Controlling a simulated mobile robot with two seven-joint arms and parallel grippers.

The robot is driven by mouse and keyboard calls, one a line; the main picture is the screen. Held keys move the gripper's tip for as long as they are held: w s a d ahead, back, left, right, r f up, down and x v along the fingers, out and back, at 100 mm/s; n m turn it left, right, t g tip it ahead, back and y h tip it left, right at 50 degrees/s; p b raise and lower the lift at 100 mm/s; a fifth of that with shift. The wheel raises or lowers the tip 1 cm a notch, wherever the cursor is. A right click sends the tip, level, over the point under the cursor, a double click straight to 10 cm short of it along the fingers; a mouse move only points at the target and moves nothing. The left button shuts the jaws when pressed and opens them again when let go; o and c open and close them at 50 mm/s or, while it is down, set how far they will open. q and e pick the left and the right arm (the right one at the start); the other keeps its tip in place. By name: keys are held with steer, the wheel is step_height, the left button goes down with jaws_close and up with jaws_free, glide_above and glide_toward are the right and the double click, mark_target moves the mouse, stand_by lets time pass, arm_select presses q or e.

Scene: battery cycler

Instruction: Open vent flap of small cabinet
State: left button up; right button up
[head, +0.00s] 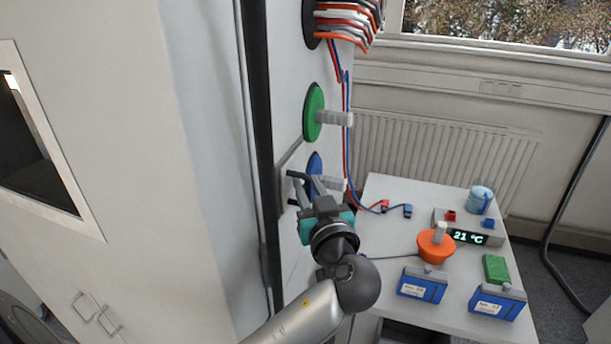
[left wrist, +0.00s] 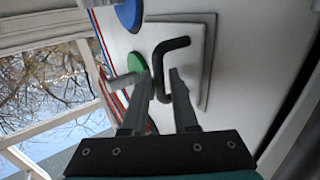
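The vent flap (left wrist: 198,72) is a pale square panel with a grey border on the white side wall of the small cabinet. It carries a black bent bar handle (left wrist: 183,44). In the head view the flap's grey edge (head: 288,156) shows partly behind my left gripper (head: 307,182). In the left wrist view the fingers of my left gripper (left wrist: 159,75) are apart, with the lower part of the handle between them and a gap visible. The flap looks about flush with the wall, but its exact angle is hard to tell. My right gripper is in neither view.
A green disc with a peg (head: 314,112) and a blue disc (head: 314,164) stick out beside the flap, with red and blue cables (head: 345,140). A white table (head: 385,250) holds blue batteries (head: 422,285), an orange spool (head: 435,247) and a temperature display (head: 469,238).

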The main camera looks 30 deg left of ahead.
arm_select(q)
jaws_close()
steer(key=shift+r, duration=0.1)
stand_by(1.4)
